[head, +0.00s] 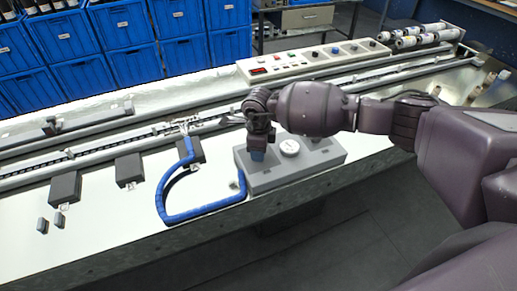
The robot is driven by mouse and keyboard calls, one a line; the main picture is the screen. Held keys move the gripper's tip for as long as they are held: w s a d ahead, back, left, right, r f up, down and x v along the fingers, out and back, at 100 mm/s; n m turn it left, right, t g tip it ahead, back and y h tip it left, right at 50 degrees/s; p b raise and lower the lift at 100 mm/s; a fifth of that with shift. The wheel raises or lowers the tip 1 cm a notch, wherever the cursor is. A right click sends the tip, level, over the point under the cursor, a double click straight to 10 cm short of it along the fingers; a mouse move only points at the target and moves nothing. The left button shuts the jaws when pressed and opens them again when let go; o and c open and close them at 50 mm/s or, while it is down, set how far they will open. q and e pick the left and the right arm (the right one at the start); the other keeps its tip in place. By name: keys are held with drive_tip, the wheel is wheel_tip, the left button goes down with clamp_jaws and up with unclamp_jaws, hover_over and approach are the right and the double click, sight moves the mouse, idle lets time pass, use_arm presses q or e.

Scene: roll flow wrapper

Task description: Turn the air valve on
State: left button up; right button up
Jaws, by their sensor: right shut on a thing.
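The air valve unit is a grey box (285,181) near the front edge of the machine bed, with a round white gauge (289,147) on its top. A blue handle (257,155) stands at the left of its top. My right gripper (258,147) points down over this handle and is shut on it. The fingers cover most of the handle, so its exact angle is hard to tell. A blue hose (194,215) loops from the box's left side to the rail behind. My left gripper does not show.
A control panel (314,60) with buttons and a red display lies behind my right arm. White rolls (417,41) rest at the back right. Black blocks (129,170) stand along the rail at left. Blue crates (134,63) are stacked at the back left.

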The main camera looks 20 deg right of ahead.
idle(0.4)
drive_tip(key=o, duration=0.9)
drive_tip(key=shift+o, duration=0.2)
wheel_tip(320, 180, up, 11)
drive_tip(key=shift+f, duration=0.1)
